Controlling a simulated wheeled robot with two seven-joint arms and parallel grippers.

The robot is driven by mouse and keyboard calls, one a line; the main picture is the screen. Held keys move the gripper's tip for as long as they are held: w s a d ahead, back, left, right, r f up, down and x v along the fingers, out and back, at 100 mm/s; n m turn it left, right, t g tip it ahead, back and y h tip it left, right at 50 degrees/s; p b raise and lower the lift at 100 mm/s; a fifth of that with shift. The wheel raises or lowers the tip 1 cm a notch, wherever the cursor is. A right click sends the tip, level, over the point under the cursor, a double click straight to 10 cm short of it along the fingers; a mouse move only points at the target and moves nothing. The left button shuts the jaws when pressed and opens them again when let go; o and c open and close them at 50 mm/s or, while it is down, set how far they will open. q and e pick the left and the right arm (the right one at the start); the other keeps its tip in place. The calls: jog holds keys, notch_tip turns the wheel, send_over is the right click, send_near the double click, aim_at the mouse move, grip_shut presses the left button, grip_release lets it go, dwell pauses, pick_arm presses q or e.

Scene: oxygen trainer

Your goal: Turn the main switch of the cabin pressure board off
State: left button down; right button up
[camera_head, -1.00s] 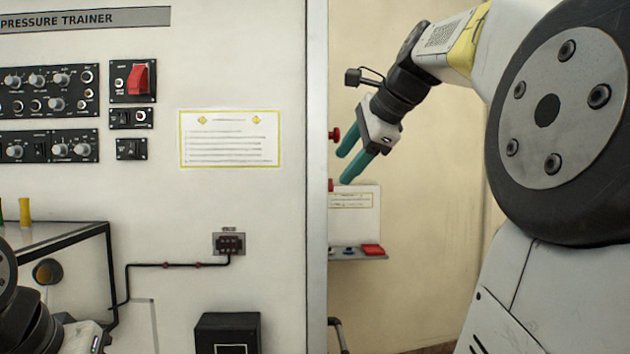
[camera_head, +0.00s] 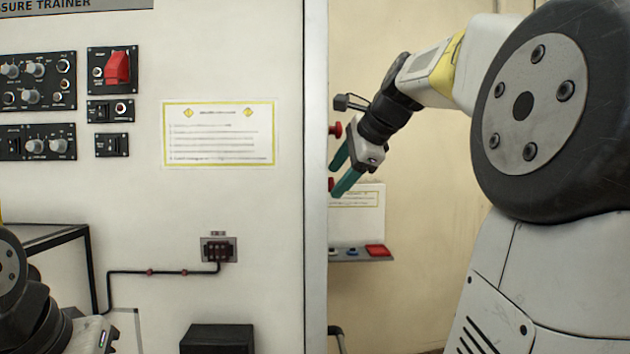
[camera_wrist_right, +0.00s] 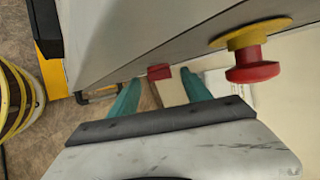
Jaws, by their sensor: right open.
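The cabin pressure board is a pale upright panel (camera_head: 210,60) at the left of the head view, its title partly cut off. A large red switch (camera_head: 117,68) sits on a small black plate near its upper left; I cannot read whether it is the main switch or which state it is in. My right gripper (camera_head: 343,172) has teal fingers, open and empty, right of the panel's edge and well away from the red switch. The fingers also show in the right wrist view (camera_wrist_right: 162,95). Only part of my left arm shows at the lower left; its gripper fingers are not seen.
Black knob modules (camera_head: 38,82) sit left of the red switch. A notice (camera_head: 219,134) is to its right. Red mushroom buttons are near my right gripper, one large in the wrist view (camera_wrist_right: 252,70). A small shelf (camera_head: 350,255) with a red item (camera_head: 378,250) is below. A yellow-black barrel (camera_wrist_right: 15,95) stands left.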

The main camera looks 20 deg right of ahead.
jog(key=shift+x, duration=0.9)
grip_shut()
